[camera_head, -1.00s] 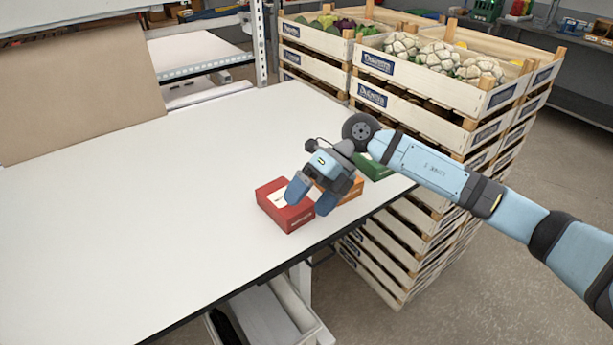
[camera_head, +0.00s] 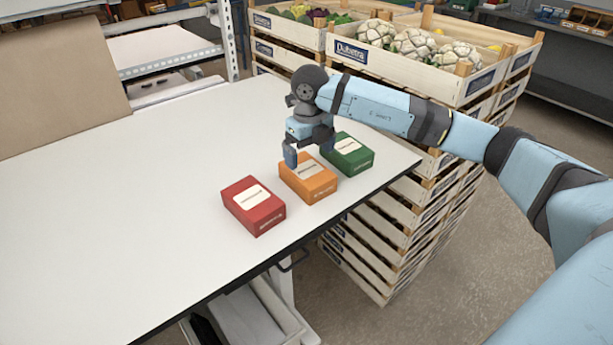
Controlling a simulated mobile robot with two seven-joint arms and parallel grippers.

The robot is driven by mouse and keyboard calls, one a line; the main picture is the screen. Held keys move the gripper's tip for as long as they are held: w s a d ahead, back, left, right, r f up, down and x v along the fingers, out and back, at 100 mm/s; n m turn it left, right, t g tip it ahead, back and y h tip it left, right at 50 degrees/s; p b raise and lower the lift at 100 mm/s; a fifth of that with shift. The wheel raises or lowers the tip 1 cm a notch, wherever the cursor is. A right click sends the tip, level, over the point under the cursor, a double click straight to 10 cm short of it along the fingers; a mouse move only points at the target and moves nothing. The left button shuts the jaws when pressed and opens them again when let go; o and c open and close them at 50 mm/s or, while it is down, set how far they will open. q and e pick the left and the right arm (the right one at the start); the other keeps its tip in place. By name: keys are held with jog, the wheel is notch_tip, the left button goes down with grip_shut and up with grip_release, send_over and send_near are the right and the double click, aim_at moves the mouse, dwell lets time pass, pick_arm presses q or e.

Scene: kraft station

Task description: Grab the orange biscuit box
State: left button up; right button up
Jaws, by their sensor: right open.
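The orange biscuit box (camera_head: 310,184) lies on the white table between two other boxes, with a pale label on its top. My right gripper (camera_head: 307,157) points down over the far edge of the orange box, open, with its blue fingers apart. One finger shows at the box's far left corner and the other near its far right side. I cannot tell whether the fingers touch the box. My left gripper is not in view.
A red box (camera_head: 253,208) lies to the left and a green box (camera_head: 347,157) to the right of the orange one. Wooden crates (camera_head: 455,88) with cauliflowers stand beyond the table's right edge. The white table (camera_head: 130,225) is clear on the left.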

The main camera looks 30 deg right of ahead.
aim_at(307, 169)
jog(key=shift+w+a+f+p, duration=0.1)
jog(key=shift+w+f+p, duration=0.05)
jog(key=shift+f, duration=1.4)
jog(key=shift+w+a+f+p, duration=0.1)
jog(key=shift+w+f+p, duration=0.05)
jog(key=shift+f, duration=1.4)
jog(key=c, duration=0.8)
jog(key=shift+o, duration=0.2)
jog(key=shift+r, duration=0.1)
